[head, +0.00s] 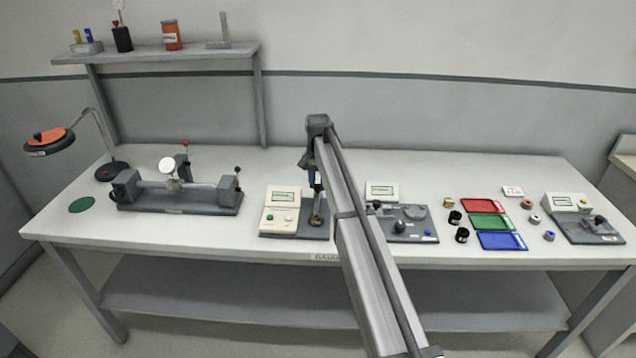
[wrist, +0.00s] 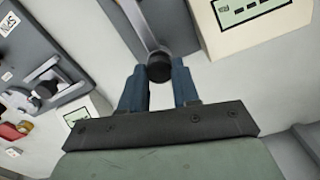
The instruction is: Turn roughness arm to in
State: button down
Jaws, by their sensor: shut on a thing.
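My gripper (wrist: 159,82) is shut on the black knob (wrist: 159,67) at the end of a grey metal arm (wrist: 140,22), with one blue finger on each side of the knob. This looks like the roughness arm. It runs up out of the top of the wrist view, beside a cream box with a small display (wrist: 245,12). In the head view my gripper (head: 315,186) is over the right side of the cream unit (head: 281,215) and its dark base. My arm hides part of that spot. I cannot read any in or out mark.
A grey tester (head: 405,222) with a cream display box stands just right of my arm. A dial-gauge bench (head: 180,200) is to the left. Red, green and blue trays (head: 490,222) and several small rings lie farther right. A shelf (head: 160,54) hangs behind.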

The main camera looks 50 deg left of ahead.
jog(key=c, duration=0.8)
grip_release()
jog(key=shift+r, duration=0.15)
notch_tip(320, 180, up, 14)
jog(key=shift+f, duration=0.2)
